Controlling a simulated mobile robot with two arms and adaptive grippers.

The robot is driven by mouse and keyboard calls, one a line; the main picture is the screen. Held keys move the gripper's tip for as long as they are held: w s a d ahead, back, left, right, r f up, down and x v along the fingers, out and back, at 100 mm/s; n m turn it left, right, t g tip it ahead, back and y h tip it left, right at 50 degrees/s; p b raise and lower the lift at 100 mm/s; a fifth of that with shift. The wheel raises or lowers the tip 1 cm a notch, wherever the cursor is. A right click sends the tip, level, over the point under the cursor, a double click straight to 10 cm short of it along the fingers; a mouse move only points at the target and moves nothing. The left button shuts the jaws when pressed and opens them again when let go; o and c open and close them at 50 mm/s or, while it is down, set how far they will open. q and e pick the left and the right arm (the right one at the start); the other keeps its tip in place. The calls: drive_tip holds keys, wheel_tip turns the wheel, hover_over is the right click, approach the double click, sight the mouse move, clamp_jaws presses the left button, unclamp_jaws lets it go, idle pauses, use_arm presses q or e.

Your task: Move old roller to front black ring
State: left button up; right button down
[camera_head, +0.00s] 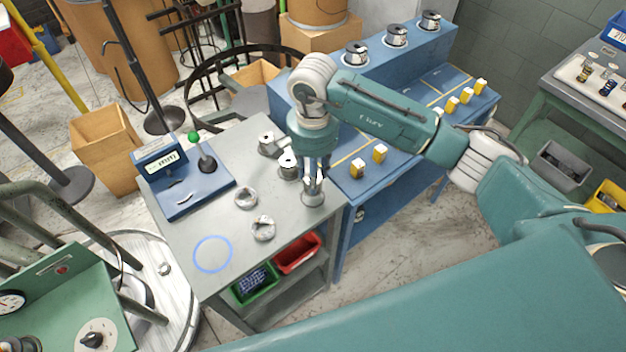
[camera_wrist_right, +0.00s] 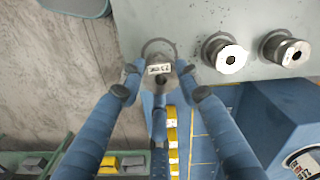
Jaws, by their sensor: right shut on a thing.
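The old roller (camera_head: 312,197), a small metal cylinder, is in my right gripper (camera_head: 314,182) at the right edge of the grey table (camera_head: 188,236). In the right wrist view the fingers of my right gripper (camera_wrist_right: 160,84) are closed around the roller (camera_wrist_right: 160,69), which carries a white label. A dark ring (camera_wrist_right: 158,41) on the table surrounds the roller's far side in that view; the fingers hide the near side. I cannot tell whether the roller touches the table. My left gripper is not in view.
Two other metal rollers (camera_head: 288,166) (camera_head: 267,144) stand behind the held one. A blue device with a green-knobbed lever (camera_head: 206,160) stands at left. Red and green bins sit below.

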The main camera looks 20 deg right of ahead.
wheel_tip(320, 180, down, 3)
drive_tip(key=shift+f+p, duration=0.2)
drive_tip(key=shift+p, duration=0.3)
drive_tip(key=shift+f, duration=0.25)
drive_tip(key=c, duration=1.2)
unclamp_jaws()
drive_tip(key=shift+s, duration=0.1)
drive_tip(key=shift+r, duration=0.1)
drive_tip(key=shift+r, duration=0.15)
wheel_tip(320, 180, up, 12)
drive_tip(key=b, duration=0.4)
drive_tip(key=shift+b, duration=0.35)
